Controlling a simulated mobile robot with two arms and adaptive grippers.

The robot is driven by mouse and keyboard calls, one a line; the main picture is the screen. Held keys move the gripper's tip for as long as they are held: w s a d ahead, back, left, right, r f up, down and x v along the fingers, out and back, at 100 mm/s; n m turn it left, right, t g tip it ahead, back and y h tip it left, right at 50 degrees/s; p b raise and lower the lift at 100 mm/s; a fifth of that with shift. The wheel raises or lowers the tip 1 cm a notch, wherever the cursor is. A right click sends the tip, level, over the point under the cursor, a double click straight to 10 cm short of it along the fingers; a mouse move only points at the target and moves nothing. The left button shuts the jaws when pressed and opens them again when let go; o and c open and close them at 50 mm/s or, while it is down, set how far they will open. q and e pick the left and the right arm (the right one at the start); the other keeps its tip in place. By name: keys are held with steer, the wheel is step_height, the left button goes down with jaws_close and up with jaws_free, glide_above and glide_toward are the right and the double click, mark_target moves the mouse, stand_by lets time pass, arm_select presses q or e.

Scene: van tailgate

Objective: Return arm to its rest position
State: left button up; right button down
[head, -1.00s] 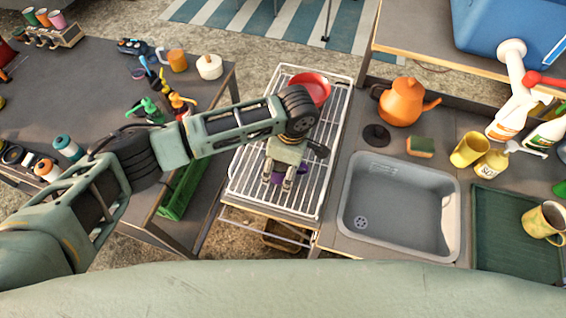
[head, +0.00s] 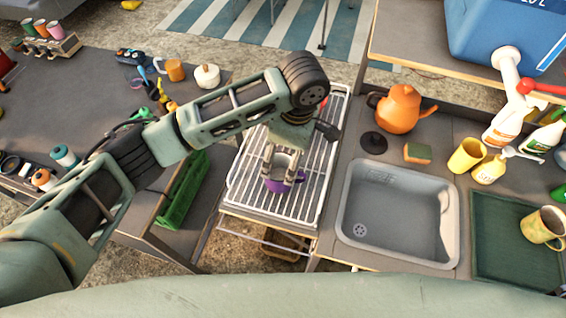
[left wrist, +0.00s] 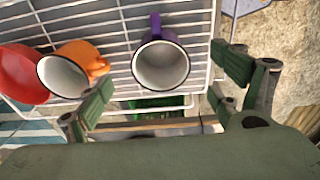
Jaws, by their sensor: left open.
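My left gripper (head: 282,168) points down over the white wire drying rack (head: 240,196), with its fingers spread apart and nothing between them. A purple mug (head: 279,187) stands on the rack just below the fingertips, its pale open mouth facing up. In the left wrist view, the purple mug (left wrist: 162,64) lies between and beyond the open fingers, apart from them. An orange mug (left wrist: 70,66) and a red bowl-like vessel (left wrist: 20,75) sit on the rack beside it. My forearm hides most of these two in the head view. My right gripper is not in view.
A grey sink (head: 397,212) is right of the rack, with an orange kettle (head: 400,108) and sponge (head: 417,153) behind it. A cluttered dark table (head: 75,95) lies under my left arm. A green crate (head: 183,195) stands between table and rack.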

arm_select(q)
steer(key=shift+d+r, duration=0.1)
steer(key=shift+r, duration=0.9)
steer(key=shift+s+f, duration=0.1)
